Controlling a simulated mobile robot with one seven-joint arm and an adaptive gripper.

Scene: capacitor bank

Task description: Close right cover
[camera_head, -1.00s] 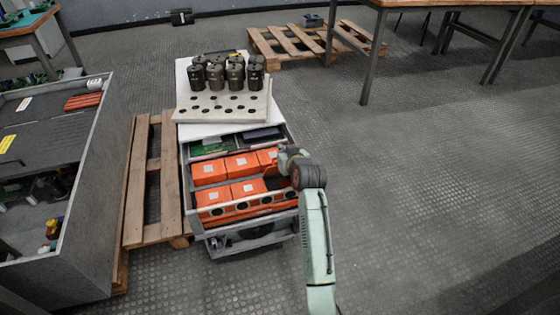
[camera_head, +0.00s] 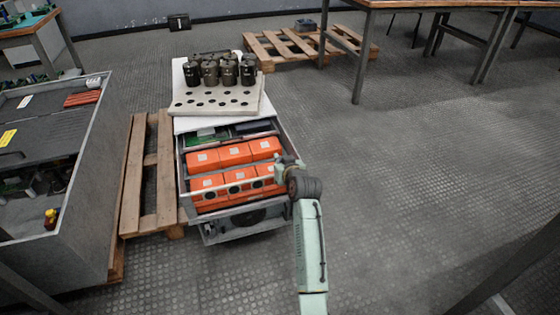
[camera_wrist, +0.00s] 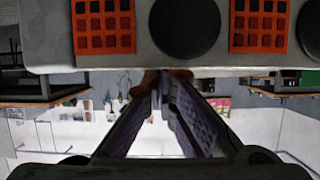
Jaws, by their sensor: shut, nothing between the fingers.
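The open grey-white cabinet (camera_head: 182,181) holds two rows of orange boxes (camera_head: 236,154). A pale front strip with dark round holes (camera_head: 237,191) runs across the front row. I cannot tell which part is the right cover. My gripper (camera_head: 281,162) is at the cabinet's right side, beside the orange boxes; its fingertips are small and unclear there. In the wrist view my gripper's fingers (camera_wrist: 164,80) converge, shut and empty, just below the edge of a grey panel (camera_wrist: 215,55). That panel shows a dark round disc and orange grids. I cannot tell whether the fingers touch it.
A pale board with holes (camera_head: 215,107) lies at the cabinet's back, with several dark cylinders (camera_head: 228,72) behind the holes. A wooden pallet (camera_head: 132,190) and large grey box (camera_head: 95,170) stand left. Floor to the right is clear up to a table (camera_head: 430,5).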

